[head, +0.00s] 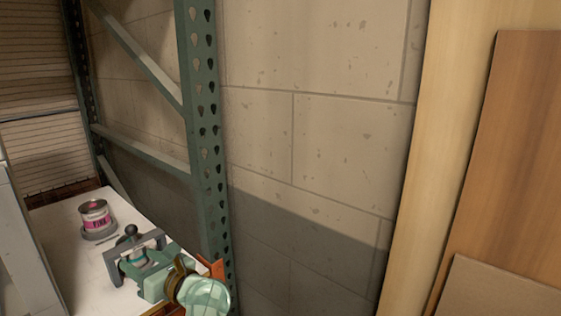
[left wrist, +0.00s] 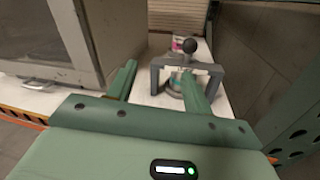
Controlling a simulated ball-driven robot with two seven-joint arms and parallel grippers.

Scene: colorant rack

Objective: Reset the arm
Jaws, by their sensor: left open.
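My left gripper (head: 147,275) is low in the head view, over the near end of a white shelf. In the left wrist view its two green fingers (left wrist: 158,72) are spread apart with nothing held between them. A grey frame-shaped device with a dark ball knob (head: 131,231) stands just beyond the fingers; it also shows in the left wrist view (left wrist: 190,46). The right finger overlaps the device in that view, and I cannot tell whether they touch. My right gripper is in neither view.
A can with a pink label (head: 94,213) stands on a grey round base farther back on the white shelf (head: 62,236). A green rack upright (head: 205,130) rises close to the right of my arm. A grey cabinet (left wrist: 60,40) stands left of the gripper.

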